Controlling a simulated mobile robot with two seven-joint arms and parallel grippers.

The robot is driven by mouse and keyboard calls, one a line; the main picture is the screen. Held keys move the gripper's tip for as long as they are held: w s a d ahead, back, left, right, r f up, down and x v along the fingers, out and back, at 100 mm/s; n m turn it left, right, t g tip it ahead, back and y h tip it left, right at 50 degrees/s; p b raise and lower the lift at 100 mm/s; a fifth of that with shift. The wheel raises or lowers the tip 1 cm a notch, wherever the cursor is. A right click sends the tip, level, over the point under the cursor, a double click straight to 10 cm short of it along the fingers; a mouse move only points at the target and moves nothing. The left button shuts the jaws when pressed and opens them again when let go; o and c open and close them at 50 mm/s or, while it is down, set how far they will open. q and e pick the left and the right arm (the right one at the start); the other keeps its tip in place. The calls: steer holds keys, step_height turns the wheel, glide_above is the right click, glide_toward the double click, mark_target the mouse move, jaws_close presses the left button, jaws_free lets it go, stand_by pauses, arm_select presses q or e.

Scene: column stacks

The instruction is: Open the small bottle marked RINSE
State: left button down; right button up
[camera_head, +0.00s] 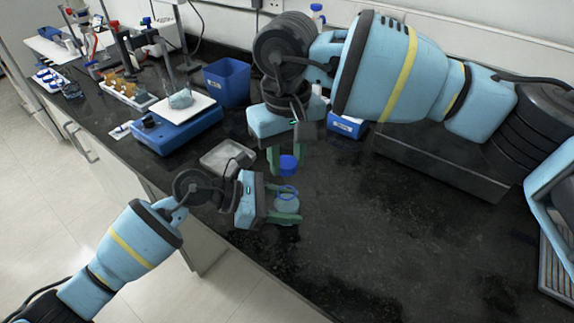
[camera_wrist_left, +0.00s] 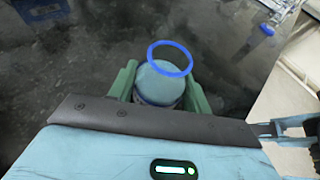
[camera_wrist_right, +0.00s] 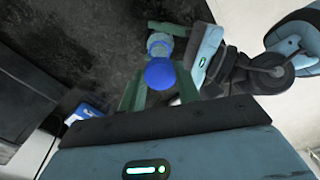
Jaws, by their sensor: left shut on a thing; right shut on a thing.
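The small bottle (camera_head: 286,203) has a pale, see-through body and a blue ring at its top. It stands between the fingers of my left gripper (camera_head: 285,206), which is shut on it. The left wrist view shows the bottle (camera_wrist_left: 158,88) with the blue ring (camera_wrist_left: 170,58) and no cap over it. My right gripper (camera_head: 288,160) is shut on a blue cap (camera_head: 289,165), held above the bottle and apart from it. The right wrist view shows the cap (camera_wrist_right: 160,72) in front of the bottle's ring. No RINSE marking is readable.
A grey metal tray (camera_head: 227,158) lies left of the grippers. A blue balance (camera_head: 172,128), a blue bin (camera_head: 228,82) and racks stand farther left. A blue box (camera_head: 347,127) is behind my right arm. The dark bench to the right of the bottle is clear.

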mark_target(287, 161)
arm_select(q)
steer(key=c, duration=0.6)
jaws_free()
arm_select(e)
steer(key=shift+r, duration=0.1)
arm_select(q)
steer(key=shift+a, duration=0.1)
steer(key=b+v, duration=0.1)
steer(key=v, duration=0.9)
steer(key=shift+a, duration=0.25)
arm_select(e)
step_height(287, 161, down, 3)
steer(key=shift+f, duration=0.15)
arm_select(q)
steer(key=shift+s+a+r, duration=0.1)
steer(key=shift+a+r, duration=0.3)
steer(key=shift+a, duration=0.15)
arm_select(e)
steer(key=shift+f+g, duration=0.15)
steer(key=shift+g, duration=0.15)
